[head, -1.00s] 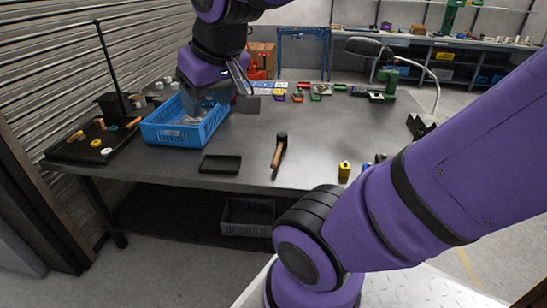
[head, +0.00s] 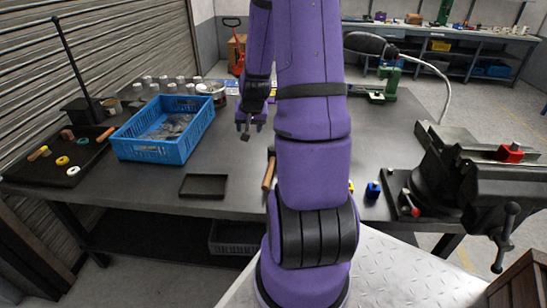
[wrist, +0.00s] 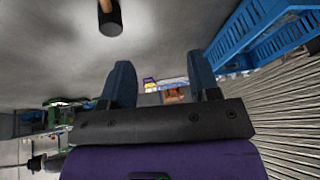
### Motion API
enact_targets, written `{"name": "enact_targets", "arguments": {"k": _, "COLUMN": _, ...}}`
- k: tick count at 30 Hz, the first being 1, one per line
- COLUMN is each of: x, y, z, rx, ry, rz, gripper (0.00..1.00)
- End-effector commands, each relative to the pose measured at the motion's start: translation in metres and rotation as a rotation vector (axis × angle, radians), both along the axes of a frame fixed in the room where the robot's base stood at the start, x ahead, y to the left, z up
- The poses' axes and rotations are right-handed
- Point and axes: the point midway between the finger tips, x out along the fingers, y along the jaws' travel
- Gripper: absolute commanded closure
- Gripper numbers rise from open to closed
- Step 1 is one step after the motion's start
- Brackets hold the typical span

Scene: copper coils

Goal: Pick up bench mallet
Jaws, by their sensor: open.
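The bench mallet's wooden handle (head: 268,173) lies on the dark bench top in the head view, just left of my purple arm, which hides the rest of it. In the wrist view the mallet's black head (wrist: 111,22) and a bit of handle show at the top, beyond my fingers and apart from them. My gripper (head: 250,127) is open and empty over the bench, farther back than the mallet. Its two spread fingers also show in the wrist view (wrist: 161,82).
A blue crate (head: 125,146) with grey contents stands left of my gripper. A shallow black tray (head: 204,186) lies left of the handle. At the right are a small blue item (head: 373,190) and a large black vise (head: 455,180). Several cans stand behind the crate.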

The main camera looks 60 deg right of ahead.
Motion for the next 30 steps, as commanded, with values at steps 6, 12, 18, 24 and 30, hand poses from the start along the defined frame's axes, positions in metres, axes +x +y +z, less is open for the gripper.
{"name": "enact_targets", "arguments": {"k": 6, "x": -0.033, "y": -0.052, "z": -0.073, "rx": 0.04, "ry": -0.023, "rz": -0.176, "gripper": 0.44}}
{"name": "enact_targets", "arguments": {"k": 12, "x": -0.053, "y": -0.074, "z": -0.11, "rx": 0.052, "ry": -0.041, "rz": -0.267, "gripper": 0.44}}
{"name": "enact_targets", "arguments": {"k": 18, "x": -0.055, "y": -0.081, "z": -0.127, "rx": 0.056, "ry": -0.047, "rz": -0.29, "gripper": 0.44}}
{"name": "enact_targets", "arguments": {"k": 24, "x": -0.047, "y": -0.088, "z": -0.152, "rx": 0.056, "ry": -0.047, "rz": -0.29, "gripper": 0.44}}
{"name": "enact_targets", "arguments": {"k": 30, "x": -0.041, "y": -0.093, "z": -0.167, "rx": 0.055, "ry": -0.046, "rz": -0.29, "gripper": 0.44}}
